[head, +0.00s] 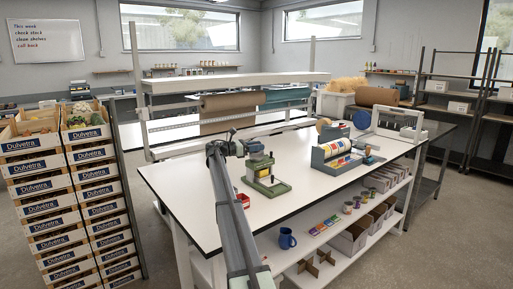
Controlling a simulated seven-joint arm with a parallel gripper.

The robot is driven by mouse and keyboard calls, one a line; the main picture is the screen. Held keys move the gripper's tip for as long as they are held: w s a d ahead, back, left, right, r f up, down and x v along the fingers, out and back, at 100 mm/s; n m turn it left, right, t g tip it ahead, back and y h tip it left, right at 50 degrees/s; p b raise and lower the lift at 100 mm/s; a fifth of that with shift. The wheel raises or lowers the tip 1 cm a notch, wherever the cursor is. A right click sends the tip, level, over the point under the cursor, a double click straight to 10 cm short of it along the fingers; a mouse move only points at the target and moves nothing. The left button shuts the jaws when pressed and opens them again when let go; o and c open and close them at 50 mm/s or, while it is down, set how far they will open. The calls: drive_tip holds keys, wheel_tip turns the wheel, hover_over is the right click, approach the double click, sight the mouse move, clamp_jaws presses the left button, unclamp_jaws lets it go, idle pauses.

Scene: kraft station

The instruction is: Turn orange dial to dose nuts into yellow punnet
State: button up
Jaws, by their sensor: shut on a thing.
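My gripper (246,147) is at the end of my arm, over the white bench, and is small in the head view. I cannot make out an orange dial, nuts or a yellow punnet for certain.
A grey dispenser with coloured rolls (336,150) stands to the right. A brown paper roll (232,101) hangs behind. Stacked crates (30,185) are left. The bench top's left part (180,180) is clear.

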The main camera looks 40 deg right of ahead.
drive_tip(key=shift+w+g, duration=0.1)
drive_tip(key=shift+g, duration=0.2)
drive_tip(key=m+g+y, duration=0.2)
drive_tip(key=g, duration=0.1)
drive_tip(key=shift+m, duration=0.3)
drive_tip(key=shift+m+g+y, duration=1.5)
drive_tip(key=shift+g, duration=0.3)
drive_tip(key=o, duration=1)
drive_tip(key=shift+c, duration=0.2)
drive_tip(key=shift+r, duration=0.1)
wheel_tip(320, 180, up, 10)
drive_tip(key=shift+f, duration=0.1)
